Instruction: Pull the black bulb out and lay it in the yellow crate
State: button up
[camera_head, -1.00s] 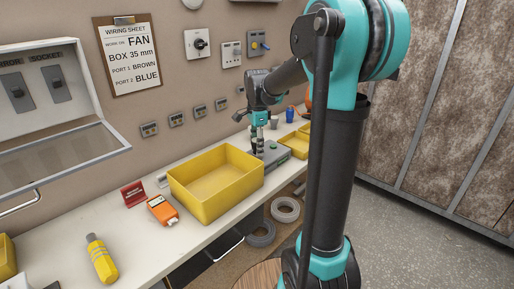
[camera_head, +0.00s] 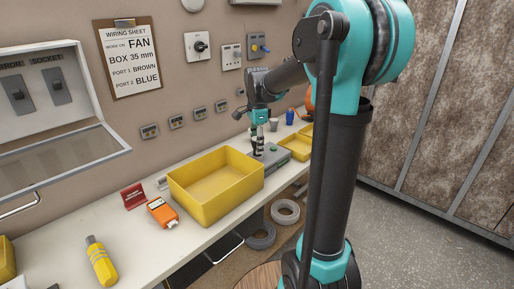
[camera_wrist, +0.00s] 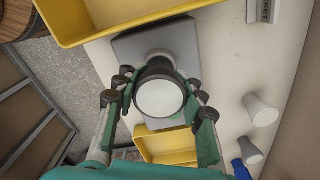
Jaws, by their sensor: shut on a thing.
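My gripper (camera_head: 259,136) is shut on the black bulb (camera_head: 258,146), over the grey box (camera_head: 279,154) on the bench. In the wrist view my gripper (camera_wrist: 159,100) has its fingers on both sides of the bulb (camera_wrist: 160,97), which shows a dark rim and a pale round face. The grey box (camera_wrist: 126,52) lies behind it; a pale round part shows beside the bulb. I cannot tell whether the bulb is clear of the box. The yellow crate (camera_head: 208,206) stands left of the box, open and empty; its rim crosses the top of the wrist view (camera_wrist: 75,44).
A smaller yellow tray (camera_head: 298,152) stands beyond the grey box. Cups (camera_head: 290,117) stand near the wall. An orange meter (camera_head: 161,211), a red sign (camera_head: 133,196) and a yellow bottle (camera_head: 101,262) lie left of the crate. Wall switches (camera_head: 198,46) are above the bench.

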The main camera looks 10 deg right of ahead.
jog(key=shift+r, duration=1)
jog(key=shift+a, duration=0.1)
